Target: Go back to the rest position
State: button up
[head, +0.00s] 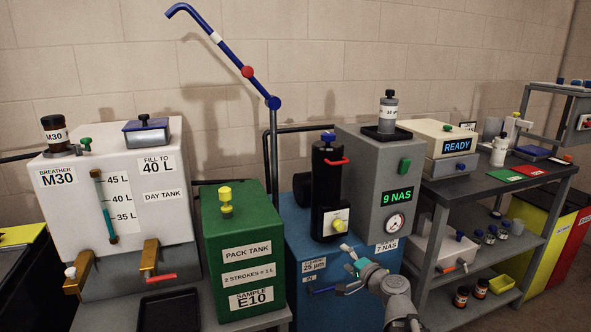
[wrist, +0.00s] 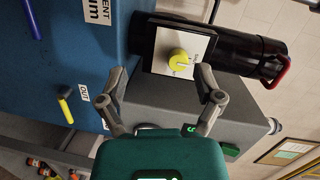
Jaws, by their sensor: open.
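My gripper (head: 347,268) is in front of the blue filter cart (head: 300,260), low and right of centre in the head view. In the wrist view my gripper (wrist: 160,98) has its two fingers spread wide, with nothing between the tips. A yellow knob (wrist: 179,58) on a white plate lies beyond the fingers and apart from them. The same yellow knob (head: 339,225) shows on the black filter housing (head: 327,180) in the head view, above my gripper. The arm's lower part is cut off by the bottom edge of the head view.
The grey unit reading "9 NAS" (head: 375,165) stands right behind my arm. A green pack tank (head: 240,275) and a white day tank (head: 150,215) stand to the left. A dark shelf bench (head: 500,180) is to the right. A blue hose lance (head: 235,60) rises above the green tank.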

jog(key=s+a+f+n+g+h, duration=0.35)
jog(key=s+f+n+g, duration=0.65)
jog(key=f, duration=0.4)
jog(key=s+d+f+g+h, duration=0.2)
jog(key=s+d+g+h, duration=0.25)
jog(key=s, duration=0.25)
notch_tip(320, 180, up, 27)
jog(key=p, duration=2.7)
jog(key=shift+w+a+r+p, duration=0.2)
jog(key=shift+w+a+p, duration=0.1)
